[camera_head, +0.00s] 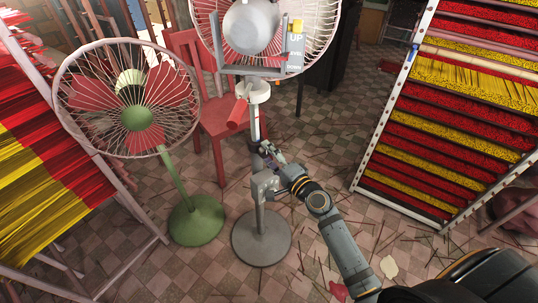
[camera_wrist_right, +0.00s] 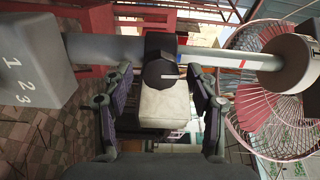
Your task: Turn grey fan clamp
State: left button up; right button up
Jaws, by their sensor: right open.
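The grey fan (camera_head: 252,27) stands upright on a round grey base (camera_head: 262,237), with its pole (camera_head: 261,212) rising to the head. In the right wrist view the pole (camera_wrist_right: 110,50) runs sideways across the picture. A dark clamp knob (camera_wrist_right: 160,58) with a thin pale line sits on the pole. My right gripper (camera_head: 268,150) is at the pole, below the fan's head. In its wrist view the open fingers (camera_wrist_right: 160,78) lie on either side of the knob, with gaps to it. My left gripper is not in view.
A green-stemmed fan (camera_head: 136,119) stands at left and a red chair (camera_head: 215,125) behind. Racks of red and yellow sticks (camera_head: 450,100) flank both sides. A sign reading UP, LEVEL, DOWN (camera_head: 296,52) is by the grey fan. A box marked 1 2 3 (camera_wrist_right: 27,75) is on the pole.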

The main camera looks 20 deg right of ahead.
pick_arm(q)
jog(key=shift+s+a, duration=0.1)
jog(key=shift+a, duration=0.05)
pick_arm(e)
jog(key=v, duration=0.7)
jog(key=shift+s, duration=0.2)
